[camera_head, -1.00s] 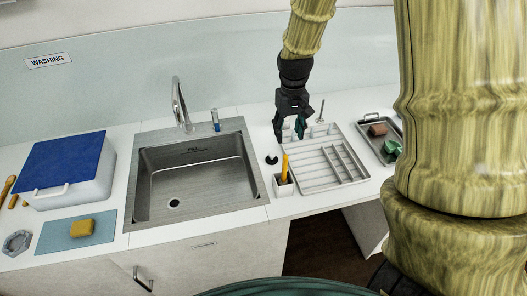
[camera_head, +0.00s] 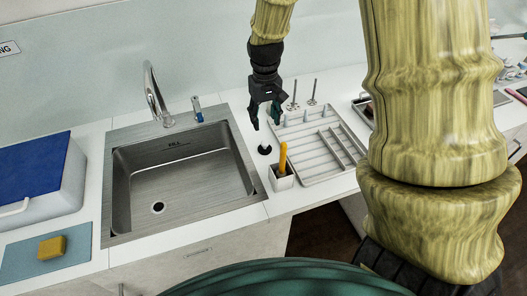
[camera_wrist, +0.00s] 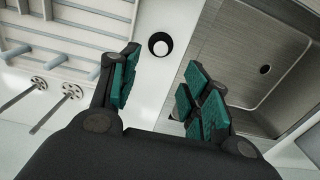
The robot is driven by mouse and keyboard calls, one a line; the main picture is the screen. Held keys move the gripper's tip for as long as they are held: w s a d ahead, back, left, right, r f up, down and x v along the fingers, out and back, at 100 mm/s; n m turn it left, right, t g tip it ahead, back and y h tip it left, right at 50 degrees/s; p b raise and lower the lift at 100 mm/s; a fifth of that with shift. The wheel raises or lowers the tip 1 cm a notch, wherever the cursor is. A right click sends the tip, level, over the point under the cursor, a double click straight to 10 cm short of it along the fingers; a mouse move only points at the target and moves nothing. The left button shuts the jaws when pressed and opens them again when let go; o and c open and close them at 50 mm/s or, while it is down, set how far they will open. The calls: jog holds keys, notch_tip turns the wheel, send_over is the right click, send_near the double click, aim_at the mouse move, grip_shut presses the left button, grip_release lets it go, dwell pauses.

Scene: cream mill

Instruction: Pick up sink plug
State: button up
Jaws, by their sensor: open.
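The sink plug (camera_head: 265,149) is a small black round piece on the white counter between the sink and the rack. In the wrist view the plug (camera_wrist: 160,46) shows as a dark disc with a pale centre, ahead of and between the fingers. My gripper (camera_head: 266,122) is open and empty, pointing down above the counter close to the plug, apart from it. In the wrist view my gripper (camera_wrist: 155,88) shows its green-padded fingers spread apart.
The steel sink (camera_head: 185,165) lies left of the plug. A white holder with a yellow item (camera_head: 282,176) stands just in front of the plug. A grey slotted rack (camera_head: 318,145) is to the right, with metal stemmed pieces (camera_head: 293,95) behind it. A yellow sponge (camera_head: 52,247) lies far left.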

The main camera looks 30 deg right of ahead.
jog(key=p, duration=0.1)
send_over(265, 142)
jog(key=shift+f, duration=3.05)
jog(key=shift+f+p, duration=1.45)
jog(key=shift+f, duration=1.25)
grip_shut()
